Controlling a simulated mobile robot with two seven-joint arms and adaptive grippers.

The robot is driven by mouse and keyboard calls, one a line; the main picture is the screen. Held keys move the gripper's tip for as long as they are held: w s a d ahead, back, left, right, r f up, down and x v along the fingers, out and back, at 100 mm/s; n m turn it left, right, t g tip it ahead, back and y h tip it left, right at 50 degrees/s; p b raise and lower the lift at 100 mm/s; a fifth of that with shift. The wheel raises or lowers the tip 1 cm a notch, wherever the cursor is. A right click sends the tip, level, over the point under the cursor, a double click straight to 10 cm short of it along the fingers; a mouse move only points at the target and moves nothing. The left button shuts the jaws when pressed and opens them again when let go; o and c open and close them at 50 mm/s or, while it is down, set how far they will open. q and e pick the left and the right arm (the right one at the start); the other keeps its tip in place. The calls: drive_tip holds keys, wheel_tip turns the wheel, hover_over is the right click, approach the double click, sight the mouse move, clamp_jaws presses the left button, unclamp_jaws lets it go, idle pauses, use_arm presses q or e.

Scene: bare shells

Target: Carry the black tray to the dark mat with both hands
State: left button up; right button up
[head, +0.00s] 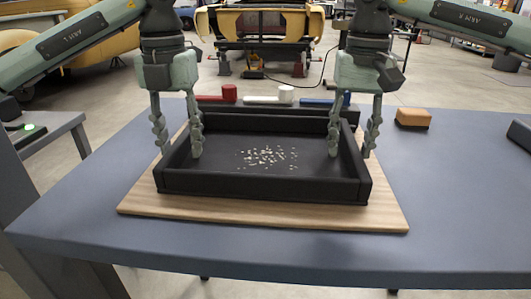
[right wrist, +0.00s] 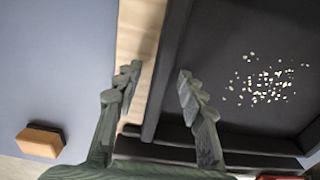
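The black tray (head: 262,188) lies level on a pale wooden board (head: 250,212) on the table. Small pale bits (head: 267,156) are scattered on its floor. My left gripper (head: 178,156) points down at the tray's left wall, one finger inside and one outside. My right gripper (head: 351,155) does the same at the right wall. In the right wrist view, my right gripper (right wrist: 157,78) is open, with the tray wall (right wrist: 166,75) between its fingers and gaps showing. My left fingers are also spread. I cannot make out a dark mat.
Red (head: 229,93), white (head: 286,94) and blue mallet-like things lie behind the tray. An orange-brown block (head: 413,117) sits to the right, with a dark object (head: 520,135) at the right edge.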

use_arm(q)
drive_tip(key=shift+c, duration=0.3)
use_arm(e)
drive_tip(key=shift+c, duration=0.3)
use_arm(q)
clamp_jaws()
use_arm(e)
clamp_jaws()
use_arm(q)
drive_tip(key=shift+r, duration=0.1)
use_arm(e)
drive_tip(key=shift+r, duration=0.1)
